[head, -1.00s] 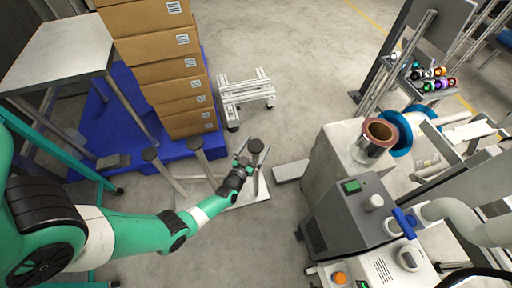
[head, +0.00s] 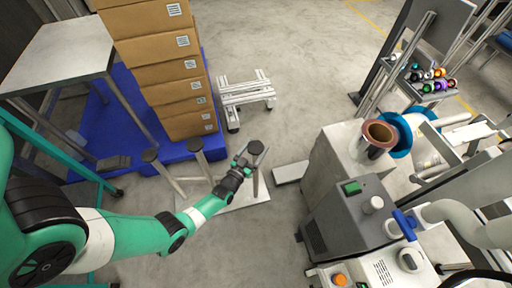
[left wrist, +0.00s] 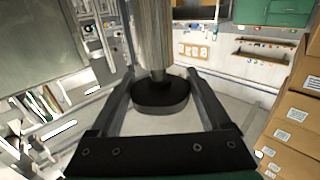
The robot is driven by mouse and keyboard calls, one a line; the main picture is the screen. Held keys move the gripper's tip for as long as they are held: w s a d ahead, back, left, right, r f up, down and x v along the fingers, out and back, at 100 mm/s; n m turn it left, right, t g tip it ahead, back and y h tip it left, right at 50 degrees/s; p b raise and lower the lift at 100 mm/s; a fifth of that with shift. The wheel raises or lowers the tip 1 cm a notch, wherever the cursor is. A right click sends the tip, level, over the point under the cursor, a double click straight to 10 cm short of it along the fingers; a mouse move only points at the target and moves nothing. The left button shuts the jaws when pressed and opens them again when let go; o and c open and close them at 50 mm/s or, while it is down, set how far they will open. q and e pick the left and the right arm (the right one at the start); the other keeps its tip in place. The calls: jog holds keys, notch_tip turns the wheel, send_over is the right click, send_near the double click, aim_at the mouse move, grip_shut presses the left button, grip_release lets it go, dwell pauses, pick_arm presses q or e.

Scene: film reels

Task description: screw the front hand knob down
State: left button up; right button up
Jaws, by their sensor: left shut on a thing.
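The hand knob is a dark round disc (head: 256,147) on top of a post that stands on a pale base plate (head: 236,198) on the floor. My left gripper (head: 246,160) is at this knob, on its left side in the head view, and is shut on it. In the left wrist view the dark knob (left wrist: 160,98) lies between my two gripper fingers (left wrist: 160,82), with a grey cylinder beyond it. The knob's thread is hidden. My right gripper is not in view.
Stacked cardboard boxes (head: 160,60) rest on a blue pallet (head: 90,130). A low white frame (head: 247,93) is behind.

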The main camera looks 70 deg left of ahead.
pick_arm(q)
jog(key=shift+w+a+r+m+t+h, duration=0.1)
jog(key=shift+r+m+t+h, duration=0.1)
jog(key=shift+m+t+h, duration=0.4)
jog(key=shift+a+r+m+t+h, duration=0.15)
jog(key=shift+m+t+h, duration=0.15)
jog(key=shift+m+h, duration=0.45)
jog(key=shift+d+m+t+h, duration=0.15)
jog(key=shift+m+t+h, duration=0.3)
jog(key=shift+h, duration=0.7)
jog(key=shift+d+f+m+t+h, duration=0.1)
jog(key=shift+f+m+t+h, duration=0.1)
jog(key=shift+m+h, duration=0.7)
jog(key=shift+f+m+t+h, duration=0.15)
jog(key=shift+m+h, duration=0.35)
jog(key=shift+h, duration=0.8)
jog(key=shift+m+h, duration=0.3)
jog(key=shift+d+r+h, duration=0.1)
jog(key=shift+r+h, duration=0.1)
jog(key=shift+h, duration=0.2)
jog(key=o, duration=1.2)
jog(key=shift+f, duration=0.1)
